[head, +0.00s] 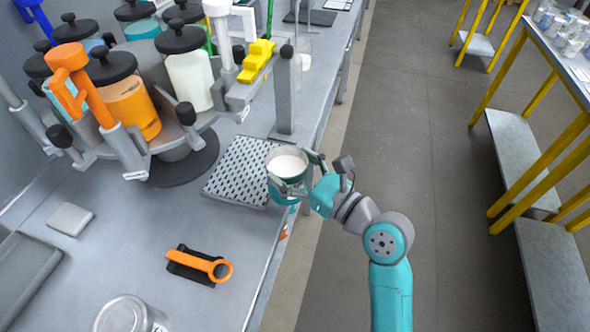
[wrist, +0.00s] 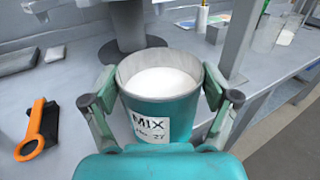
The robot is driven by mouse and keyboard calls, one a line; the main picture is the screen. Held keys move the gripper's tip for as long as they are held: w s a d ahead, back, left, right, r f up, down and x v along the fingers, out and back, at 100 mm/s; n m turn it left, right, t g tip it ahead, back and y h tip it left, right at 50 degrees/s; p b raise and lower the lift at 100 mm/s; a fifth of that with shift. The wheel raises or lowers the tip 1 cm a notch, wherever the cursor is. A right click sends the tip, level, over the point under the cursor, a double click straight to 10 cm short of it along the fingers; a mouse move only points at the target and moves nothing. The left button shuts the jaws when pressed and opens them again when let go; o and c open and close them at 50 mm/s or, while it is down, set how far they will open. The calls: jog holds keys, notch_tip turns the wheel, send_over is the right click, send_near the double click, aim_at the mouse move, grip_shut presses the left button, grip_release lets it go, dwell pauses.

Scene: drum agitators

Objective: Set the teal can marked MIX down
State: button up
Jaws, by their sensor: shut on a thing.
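The teal can marked MIX (head: 287,190) is an open can with white contents, upright in my gripper at the bench's right edge. Its handwritten MIX label faces the wrist camera in the wrist view (wrist: 165,128). My gripper (head: 305,172) is shut around the can, with one finger on each side; the fingers also show in the wrist view (wrist: 160,105). The can is at the right side of a patterned perforated mat (head: 237,168). Its underside is hidden, so I cannot tell whether it touches a surface.
A carousel of lidded jars, including an orange one (head: 128,105), stands at the back left. A grey post stand (head: 286,95) rises behind the mat. An orange-handled tool (head: 200,265) and a metal can (head: 125,315) are on the bench nearer me. Bare bench lies left of the mat.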

aim_at(274, 164)
jog(key=shift+f+x, duration=0.55)
jog(key=shift+x, duration=1.9)
jog(key=shift+f+x, duration=0.55)
jog(key=shift+x, duration=1.9)
jog(key=shift+f+x, duration=0.6)
jog(key=shift+x, duration=1.85)
jog(key=o, duration=1.6)
jog(key=shift+f, duration=0.2)
jog(key=shift+s+d+r, duration=0.1)
jog(key=shift+r, duration=0.05)
jog(key=v, duration=1.1)
jog(key=shift+s+d, duration=0.25)
